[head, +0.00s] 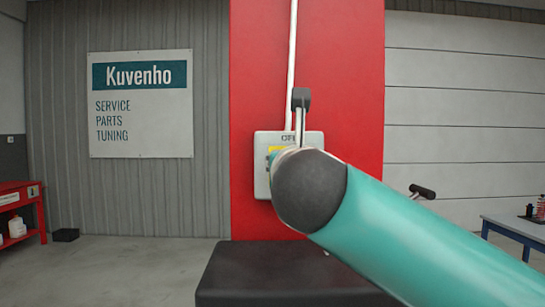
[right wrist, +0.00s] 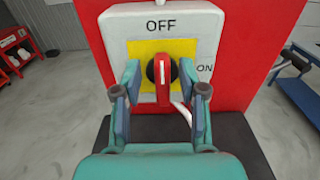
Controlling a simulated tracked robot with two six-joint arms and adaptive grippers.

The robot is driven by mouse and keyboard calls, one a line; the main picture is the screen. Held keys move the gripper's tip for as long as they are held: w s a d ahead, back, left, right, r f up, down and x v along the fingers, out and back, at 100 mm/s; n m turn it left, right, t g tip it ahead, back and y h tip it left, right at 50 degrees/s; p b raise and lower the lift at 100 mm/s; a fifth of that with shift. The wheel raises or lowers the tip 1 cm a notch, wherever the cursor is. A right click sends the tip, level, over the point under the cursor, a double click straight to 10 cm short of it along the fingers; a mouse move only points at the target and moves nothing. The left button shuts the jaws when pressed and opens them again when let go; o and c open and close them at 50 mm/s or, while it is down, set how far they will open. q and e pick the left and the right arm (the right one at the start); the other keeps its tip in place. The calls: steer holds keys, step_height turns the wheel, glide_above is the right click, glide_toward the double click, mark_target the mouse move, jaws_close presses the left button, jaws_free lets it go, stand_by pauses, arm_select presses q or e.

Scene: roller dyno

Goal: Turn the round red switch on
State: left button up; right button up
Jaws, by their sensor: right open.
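The red switch (right wrist: 163,88) sits on a black round base in a yellow square on a pale switch box (right wrist: 118,32). Its handle stands upright, with its white mark towards the OFF label above; ON is printed to the right. My right gripper (right wrist: 159,76) is open, with one finger on each side of the handle and gaps visible; I cannot tell whether the tips touch the box. In the head view the box (head: 262,180) hangs on a red pillar, and my right arm hides the switch. My left gripper is not in view.
The red pillar (head: 345,70) stands behind the box, with a white conduit (head: 292,45) running up. A black flat-topped block (head: 285,275) lies below. A red shelf (head: 20,205) is far left, a blue-legged table (head: 515,228) far right. Grey floor is open at left.

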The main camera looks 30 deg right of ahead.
steer(key=shift+w+d, duration=0.25)
steer(key=shift+w, duration=0.05)
steer(key=shift+c, duration=0.2)
